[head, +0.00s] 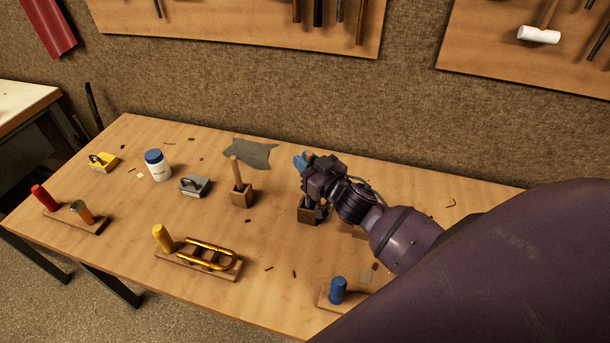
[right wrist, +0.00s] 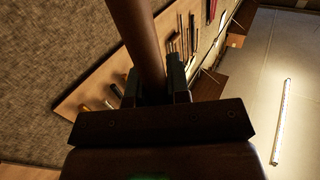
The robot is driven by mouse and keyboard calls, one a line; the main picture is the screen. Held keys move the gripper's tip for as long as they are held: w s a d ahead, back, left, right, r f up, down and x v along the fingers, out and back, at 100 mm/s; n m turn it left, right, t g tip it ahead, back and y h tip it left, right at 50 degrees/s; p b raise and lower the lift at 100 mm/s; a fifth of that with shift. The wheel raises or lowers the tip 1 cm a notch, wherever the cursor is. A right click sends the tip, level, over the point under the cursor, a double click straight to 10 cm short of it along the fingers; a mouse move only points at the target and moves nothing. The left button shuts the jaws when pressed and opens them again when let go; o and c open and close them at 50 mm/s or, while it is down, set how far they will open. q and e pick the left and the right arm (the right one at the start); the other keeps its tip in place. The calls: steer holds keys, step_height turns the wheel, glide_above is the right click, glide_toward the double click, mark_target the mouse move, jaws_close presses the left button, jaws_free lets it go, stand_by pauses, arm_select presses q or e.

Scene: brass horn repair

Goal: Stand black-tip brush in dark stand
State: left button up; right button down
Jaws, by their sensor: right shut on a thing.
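My right gripper (head: 318,178) is over the right half of the bench, shut on a brown rod-like handle (right wrist: 137,40) that shows between its fingers in the right wrist view. The tip of the held brush is not clear, so I cannot tell its colour. A dark stand (head: 307,215) sits on the bench just below the gripper, partly covered by it. I cannot tell whether the brush is inside the stand. A second brown stand (head: 241,197) to the left holds an upright light wooden handle (head: 236,168). My left gripper is not in view.
A grey cloth (head: 250,153) lies behind the stands. A brass slide (head: 208,255) and a blue cylinder (head: 338,290) are near the front. Small scraps are scattered about.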

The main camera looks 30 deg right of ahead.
steer(key=shift+f+b, duration=0.4)
steer(key=shift+f, duration=1.75)
steer(key=shift+f, duration=0.1)
steer(key=c, duration=1.1)
jaws_free()
steer(key=s+d, duration=0.1)
steer(key=s, duration=1.1)
steer(key=shift+d+b, duration=0.2)
steer(key=shift+b, duration=0.15)
